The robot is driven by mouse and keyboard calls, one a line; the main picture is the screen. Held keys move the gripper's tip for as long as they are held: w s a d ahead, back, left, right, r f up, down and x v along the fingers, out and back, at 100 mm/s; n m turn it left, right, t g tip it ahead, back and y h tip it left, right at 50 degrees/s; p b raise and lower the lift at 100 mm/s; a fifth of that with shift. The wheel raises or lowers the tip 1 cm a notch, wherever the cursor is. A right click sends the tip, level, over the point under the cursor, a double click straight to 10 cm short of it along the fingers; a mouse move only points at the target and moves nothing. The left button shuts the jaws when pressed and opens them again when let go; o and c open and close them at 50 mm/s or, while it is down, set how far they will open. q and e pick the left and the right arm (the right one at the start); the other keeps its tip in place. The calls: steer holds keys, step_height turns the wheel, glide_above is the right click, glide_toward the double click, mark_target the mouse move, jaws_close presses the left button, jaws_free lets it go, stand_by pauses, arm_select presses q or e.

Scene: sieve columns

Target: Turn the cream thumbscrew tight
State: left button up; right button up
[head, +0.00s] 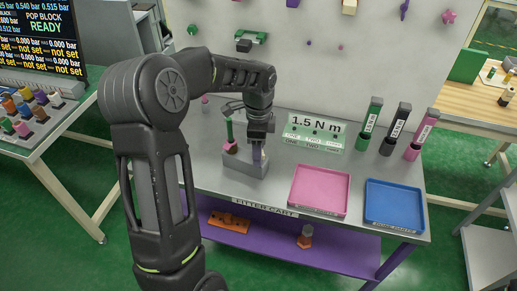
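A small grey block (246,168) stands on the grey cart top. The view is too small to tell whether the fingers are open or shut, or touching. I cannot make out a cream thumbscrew; it may be hidden behind the gripper. My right gripper is out of view.
A pink tray (320,212) and a blue tray (395,224) lie right of the block. A green label reading 1.5 N m (315,129) lies behind them. Green, black and pink upright tools (396,130) stand at the back right. A pale wall panel rises behind the cart.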

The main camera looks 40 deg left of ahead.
arm_select(q)
step_height(320, 180, up, 8)
steer(key=shift+f+b, duration=0.1)
steer(key=shift+b, duration=0.3)
stand_by(0.3)
